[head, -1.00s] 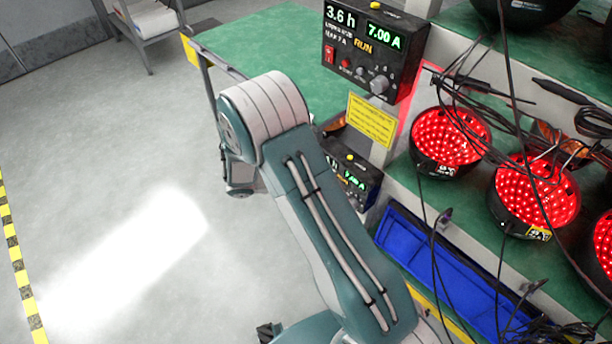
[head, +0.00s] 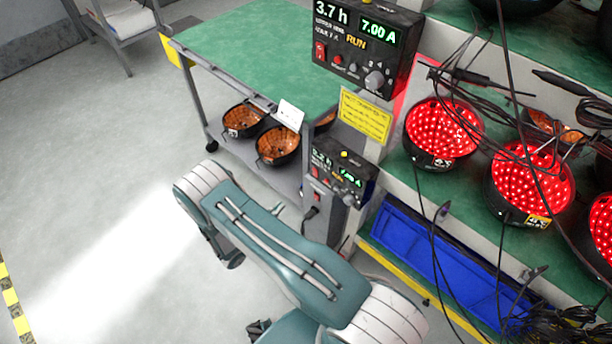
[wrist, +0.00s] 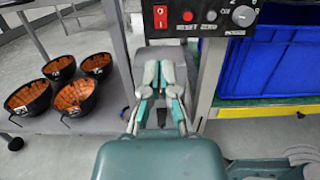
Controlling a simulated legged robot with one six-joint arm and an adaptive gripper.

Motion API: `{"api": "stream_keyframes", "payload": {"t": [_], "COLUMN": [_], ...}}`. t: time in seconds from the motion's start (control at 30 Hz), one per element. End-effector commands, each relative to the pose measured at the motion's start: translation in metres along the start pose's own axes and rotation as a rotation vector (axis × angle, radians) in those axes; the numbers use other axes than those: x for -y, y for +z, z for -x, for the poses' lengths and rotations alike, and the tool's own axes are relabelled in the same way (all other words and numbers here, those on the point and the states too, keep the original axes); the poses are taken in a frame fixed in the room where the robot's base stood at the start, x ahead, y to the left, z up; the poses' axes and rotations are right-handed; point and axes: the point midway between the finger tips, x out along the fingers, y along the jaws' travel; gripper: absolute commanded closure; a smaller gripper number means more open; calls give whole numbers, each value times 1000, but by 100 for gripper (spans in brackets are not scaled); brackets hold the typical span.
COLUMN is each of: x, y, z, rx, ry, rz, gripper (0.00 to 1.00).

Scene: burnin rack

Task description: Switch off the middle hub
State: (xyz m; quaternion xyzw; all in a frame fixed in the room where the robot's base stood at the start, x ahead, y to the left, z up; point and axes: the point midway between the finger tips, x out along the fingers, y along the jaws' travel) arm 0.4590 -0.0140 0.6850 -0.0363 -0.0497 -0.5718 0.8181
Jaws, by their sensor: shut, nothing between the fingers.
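Two dark hub boxes show on the rack in the head view. The upper hub (head: 366,48) reads 3.7 h, 7.00 A and RUN, with a red switch (head: 320,51) at its left. The lower hub (head: 343,172) also has lit green digits. I cannot tell from the labels which is the middle one. In the wrist view the bottom of a hub panel (wrist: 200,17) shows a red rocker switch (wrist: 160,17), a red button and a knob. My gripper (wrist: 162,92) is shut and empty, below that panel and apart from the switch. The gripper is hidden in the head view.
Red-lit lamps (head: 443,133) with loose black cables sit on the right shelf. A blue bin (head: 430,255) is below them. A yellow label (head: 365,116) hangs between the hubs. Bowls with orange insides (head: 278,146) stand on the cart's lower shelf. The floor at left is clear.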

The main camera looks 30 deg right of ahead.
Motion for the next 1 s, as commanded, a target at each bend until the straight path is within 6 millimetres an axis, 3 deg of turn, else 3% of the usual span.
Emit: {"api": "stream_keyframes", "payload": {"t": [0.23, 0.37, 1.0], "x": [0, 0, 1], "y": [1, 1, 1], "z": [0, -11, -124], "rx": [1, 1, 1], "ry": [-2, -5, -7], "rz": [-1, 0, -1], "gripper": [100, 100, 100]}}
